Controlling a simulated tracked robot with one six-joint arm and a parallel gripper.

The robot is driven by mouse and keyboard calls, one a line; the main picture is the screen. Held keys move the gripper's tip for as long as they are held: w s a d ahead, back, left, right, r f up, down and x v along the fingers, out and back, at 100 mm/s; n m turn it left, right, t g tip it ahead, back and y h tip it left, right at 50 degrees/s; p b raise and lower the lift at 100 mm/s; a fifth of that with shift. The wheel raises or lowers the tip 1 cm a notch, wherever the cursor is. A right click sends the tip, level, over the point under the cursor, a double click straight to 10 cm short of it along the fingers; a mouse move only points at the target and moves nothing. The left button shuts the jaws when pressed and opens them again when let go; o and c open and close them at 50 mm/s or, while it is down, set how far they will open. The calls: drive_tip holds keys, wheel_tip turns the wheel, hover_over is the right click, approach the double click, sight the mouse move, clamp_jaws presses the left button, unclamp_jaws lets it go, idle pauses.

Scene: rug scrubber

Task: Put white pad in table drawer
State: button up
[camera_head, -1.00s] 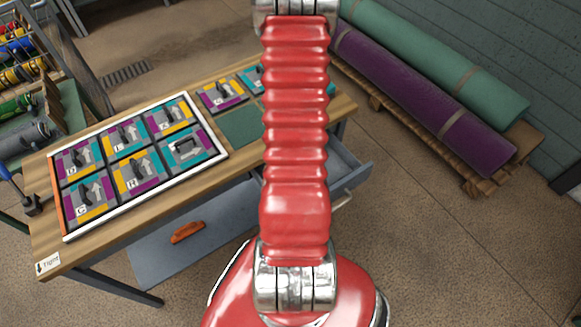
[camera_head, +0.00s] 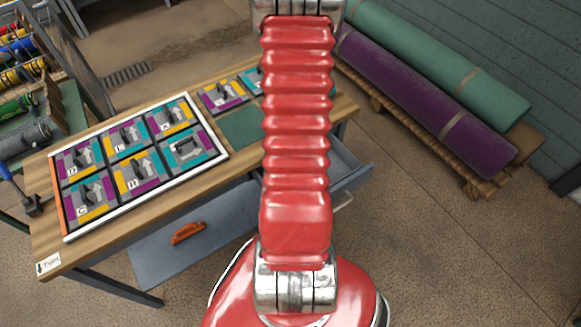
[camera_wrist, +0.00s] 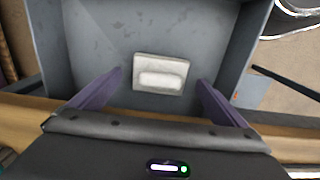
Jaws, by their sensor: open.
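The white pad (camera_wrist: 161,75) lies flat on the floor of the open grey table drawer, as the wrist view shows. It is a pale square with a raised lighter bar across it. My gripper (camera_wrist: 160,90) is open above the drawer, its two purple fingers (camera_wrist: 95,92) apart to the left and right of the pad and not visibly touching it. The drawer (camera_wrist: 95,40) also shows in the head view (camera_head: 350,165), pulled out at the table's right end. There my red arm hides the gripper, the pad and part of the drawer.
The wooden table (camera_head: 150,222) carries a white-framed board (camera_head: 135,205) with several lettered tiles, and a green mat (camera_head: 240,127). Purple (camera_head: 420,95) and green (camera_head: 440,60) rolls lie on a pallet at the right. Floor is clear at the lower right.

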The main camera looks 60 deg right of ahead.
wheel_tip(320, 180, up, 9)
drive_tip(key=shift+r, duration=0.2)
idle(0.4)
idle(0.7)
